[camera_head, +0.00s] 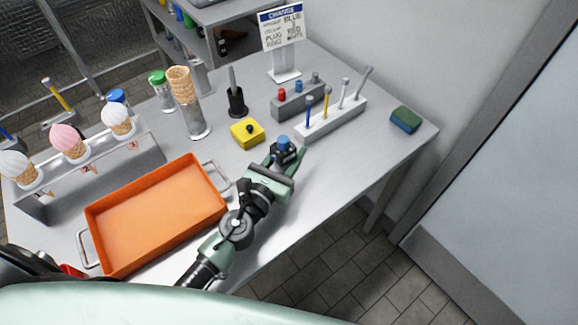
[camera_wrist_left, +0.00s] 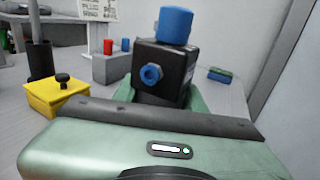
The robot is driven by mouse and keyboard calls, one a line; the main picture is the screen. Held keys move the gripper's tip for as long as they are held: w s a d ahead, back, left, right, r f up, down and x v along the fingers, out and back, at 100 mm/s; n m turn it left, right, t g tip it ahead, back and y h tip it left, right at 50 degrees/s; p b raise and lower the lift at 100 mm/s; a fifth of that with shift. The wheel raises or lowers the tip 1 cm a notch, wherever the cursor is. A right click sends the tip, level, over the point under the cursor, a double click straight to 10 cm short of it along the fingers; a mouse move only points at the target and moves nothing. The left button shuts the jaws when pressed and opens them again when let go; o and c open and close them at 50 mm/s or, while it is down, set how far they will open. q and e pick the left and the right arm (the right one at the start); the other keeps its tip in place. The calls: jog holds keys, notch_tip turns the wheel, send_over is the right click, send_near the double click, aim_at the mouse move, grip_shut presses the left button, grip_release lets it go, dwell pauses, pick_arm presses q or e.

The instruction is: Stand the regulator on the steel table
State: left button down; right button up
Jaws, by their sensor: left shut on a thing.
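The regulator (camera_wrist_left: 166,70) is a black block with a blue knob on top and a blue port on its side. In the head view the regulator (camera_head: 284,152) is between the fingers of my left gripper (camera_head: 285,157), over the right part of the steel table (camera_head: 330,165). My left gripper (camera_wrist_left: 160,98) is shut on it, one green finger on each side. The regulator looks upright in the wrist view. Its underside is hidden, so I cannot tell whether it touches the table. My right gripper does not show.
A yellow box with a black knob (camera_head: 247,132) is just left of the regulator. Behind stand a grey block with coloured plugs (camera_head: 298,99) and a white tool rack (camera_head: 332,121). An orange tray (camera_head: 157,215) lies left; a sponge (camera_head: 405,119) lies right. The table's front edge is close.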

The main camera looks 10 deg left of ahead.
aim_at(289, 162)
pick_arm(q)
jog(key=shift+f+b, duration=1.6)
jog(key=shift+f, duration=0.4)
jog(key=shift+f, duration=0.15)
jog(key=c, duration=0.8)
grip_release()
